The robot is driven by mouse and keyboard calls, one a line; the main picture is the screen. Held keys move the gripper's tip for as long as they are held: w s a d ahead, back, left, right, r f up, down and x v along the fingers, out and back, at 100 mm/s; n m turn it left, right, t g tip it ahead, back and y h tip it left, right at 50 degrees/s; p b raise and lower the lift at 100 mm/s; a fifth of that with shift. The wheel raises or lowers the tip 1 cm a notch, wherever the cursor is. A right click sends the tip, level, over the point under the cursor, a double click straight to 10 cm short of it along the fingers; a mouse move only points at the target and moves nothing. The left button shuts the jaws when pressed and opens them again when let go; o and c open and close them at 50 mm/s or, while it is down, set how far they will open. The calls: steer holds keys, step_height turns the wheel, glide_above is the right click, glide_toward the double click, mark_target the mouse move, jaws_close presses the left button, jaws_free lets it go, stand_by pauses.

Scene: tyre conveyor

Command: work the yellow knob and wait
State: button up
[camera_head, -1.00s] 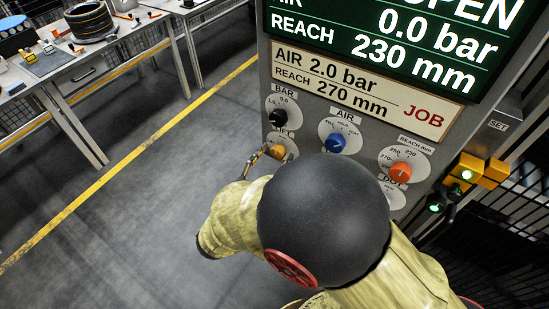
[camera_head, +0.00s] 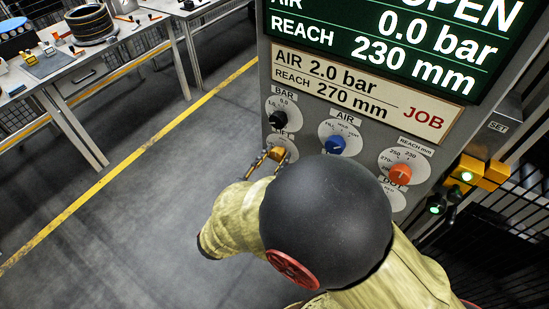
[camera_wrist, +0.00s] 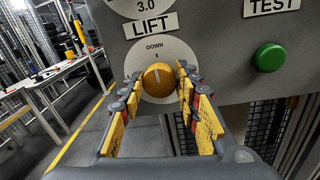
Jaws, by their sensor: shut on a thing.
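The yellow knob (camera_wrist: 158,80) sits on a round white dial under the label LIFT, in the middle of the wrist view. Its pale mark points up, about toward the DOWN end of the dial. My gripper (camera_wrist: 158,88) has its two fingers on either side of the knob and is shut on it. In the head view the yellow knob (camera_head: 277,154) shows at the panel's lower left, partly hidden by my gripper (camera_head: 268,160). My arm hides part of the panel's lower area.
The panel also has a black BAR knob (camera_head: 278,119), a blue AIR knob (camera_head: 334,145), an orange REACH knob (camera_head: 400,173) and a green TEST button (camera_wrist: 268,57). The screen (camera_head: 400,40) reads 0.0 bar and 230 mm; the job card (camera_head: 365,88) reads 2.0 bar and 270 mm.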

steer(key=shift+c, duration=0.8)
